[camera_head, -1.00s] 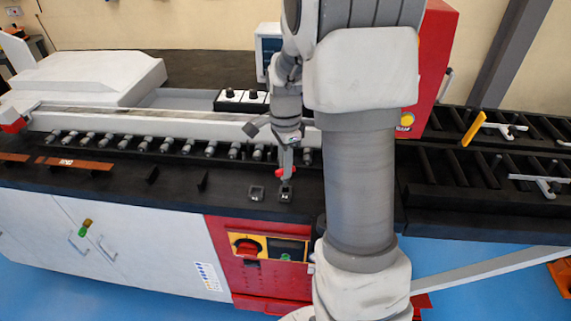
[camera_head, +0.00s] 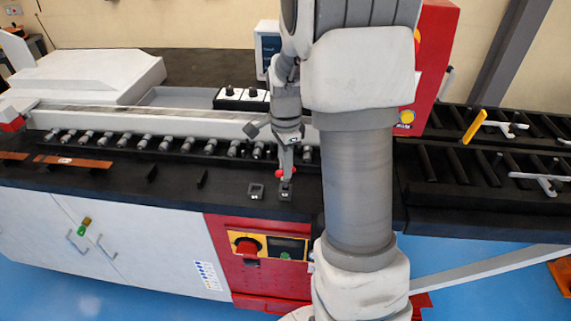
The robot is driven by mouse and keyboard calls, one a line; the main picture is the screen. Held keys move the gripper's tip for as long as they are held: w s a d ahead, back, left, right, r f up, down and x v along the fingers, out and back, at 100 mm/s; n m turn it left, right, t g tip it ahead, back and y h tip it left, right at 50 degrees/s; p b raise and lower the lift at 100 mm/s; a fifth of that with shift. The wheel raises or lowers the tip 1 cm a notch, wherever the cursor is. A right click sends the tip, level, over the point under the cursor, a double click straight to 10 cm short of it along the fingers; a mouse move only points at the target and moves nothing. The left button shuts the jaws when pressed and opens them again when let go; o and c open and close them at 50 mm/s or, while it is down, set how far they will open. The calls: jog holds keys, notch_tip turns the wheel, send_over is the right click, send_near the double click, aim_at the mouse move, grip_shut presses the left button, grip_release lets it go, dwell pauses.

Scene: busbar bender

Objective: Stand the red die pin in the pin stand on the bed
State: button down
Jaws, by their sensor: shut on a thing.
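My gripper (camera_head: 285,172) points down over the black bed (camera_head: 225,185), just above the front edge. It is shut on the red die pin (camera_head: 279,171), of which only small red parts show beside the fingers. Directly below it is a small dark stand with a white label (camera_head: 285,194). A second, similar labelled stand (camera_head: 255,191) is to its left and looks empty. I cannot tell whether the pin's lower end is inside the right stand or just above it.
A row of grey rollers (camera_head: 190,145) runs behind. Copper bars (camera_head: 75,162) lie on the bed at left. The red control panel (camera_head: 262,250) is below the front edge. My arm hides the bed to the right of my gripper.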

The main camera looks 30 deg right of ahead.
jog(key=shift+f+b, duration=1.05)
jog(key=shift+f, duration=0.5)
jog(key=c, duration=0.7)
grip_release()
jog(key=shift+c, duration=0.2)
notch_tip(320, 180, up, 18)
jog(key=shift+f+p, duration=0.25)
jog(key=shift+p, duration=0.2)
jog(key=s+a+n+t, duration=0.2)
jog(key=s+a+n, duration=0.4)
jog(key=s+n, duration=0.3)
jog(key=s+a+r+n+t, duration=0.1)
jog(key=s+a+n+t, duration=0.2)
jog(key=s+a+n, duration=0.3)
jog(key=s+n, duration=0.3)
jog(key=shift+s+a+n+t, duration=0.25)
jog(key=shift+s+n+t, duration=0.05)
jog(key=shift+s+n, duration=0.1)
